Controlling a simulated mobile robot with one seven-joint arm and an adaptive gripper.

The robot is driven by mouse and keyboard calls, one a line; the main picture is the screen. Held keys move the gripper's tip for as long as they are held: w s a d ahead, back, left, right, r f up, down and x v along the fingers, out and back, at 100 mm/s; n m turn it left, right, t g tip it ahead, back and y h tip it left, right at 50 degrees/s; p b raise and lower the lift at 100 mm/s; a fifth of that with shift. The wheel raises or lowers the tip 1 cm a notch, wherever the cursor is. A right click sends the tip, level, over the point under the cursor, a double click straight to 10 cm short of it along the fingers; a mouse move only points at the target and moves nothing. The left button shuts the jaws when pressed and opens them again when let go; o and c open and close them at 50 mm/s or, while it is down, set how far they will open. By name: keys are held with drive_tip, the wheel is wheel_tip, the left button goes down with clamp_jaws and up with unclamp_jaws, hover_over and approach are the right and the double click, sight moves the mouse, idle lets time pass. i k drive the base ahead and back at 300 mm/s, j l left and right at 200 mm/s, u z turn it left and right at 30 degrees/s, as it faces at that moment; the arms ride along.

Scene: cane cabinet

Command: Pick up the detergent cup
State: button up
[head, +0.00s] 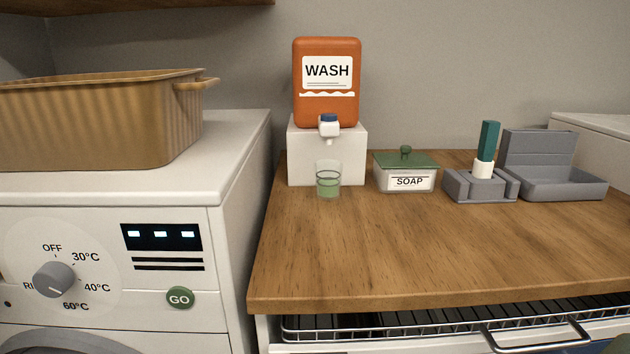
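The detergent cup (328,182) is a small clear cup with green liquid in its lower part. It stands upright on the wooden counter (420,245), in front of a white block (297,160). My gripper is not in view.
A SOAP box with a green lid (405,172) stands right of the cup. Farther right are a grey holder (460,188) with a teal-handled item and a grey open box (560,185). A washing machine (235,135) carrying a tan basket (95,125) is at left. The counter's front is clear, above a wire rack (400,325).

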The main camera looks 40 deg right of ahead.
sight(328, 172)
drive_tip(key=k+l+u, duration=0.25)
drive_tip(key=l, duration=0.3)
drive_tip(key=k+l+u, duration=0.1)
drive_tip(key=l+u, duration=0.15)
drive_tip(key=l, duration=0.25)
drive_tip(key=k+l+u, duration=0.25)
drive_tip(key=l, duration=0.2)
drive_tip(key=k+l+u, duration=0.25)
drive_tip(key=l, duration=0.2)
